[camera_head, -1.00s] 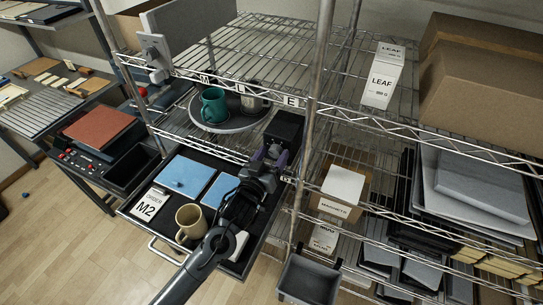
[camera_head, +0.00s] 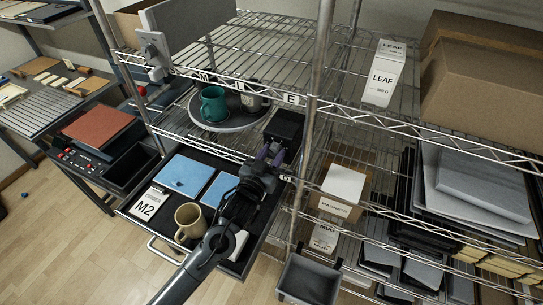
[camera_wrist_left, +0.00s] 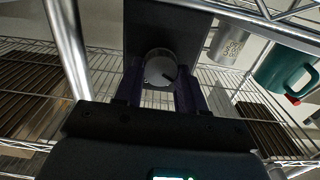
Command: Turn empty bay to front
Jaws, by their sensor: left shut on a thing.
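A round grey turntable (camera_head: 234,123) sits on the middle wire shelf. A teal mug (camera_head: 213,105) stands on its left side and a grey metal mug (camera_head: 252,99) at its back right. Both mugs also show at the upper right of the left wrist view. A black box (camera_head: 285,128) is right of the turntable. Its round grey knob (camera_wrist_left: 159,68) sits between my fingers in the left wrist view; the head view hides it. My left gripper (camera_head: 271,153) is shut on the knob, its purple fingers on either side. My right gripper is out of view.
Below is an open drawer with a tan mug (camera_head: 189,221), blue pads (camera_head: 186,175) and an M2 card (camera_head: 148,204). A shelf post (camera_head: 317,100) stands right of my gripper. A grey bin (camera_head: 309,279) hangs at lower right.

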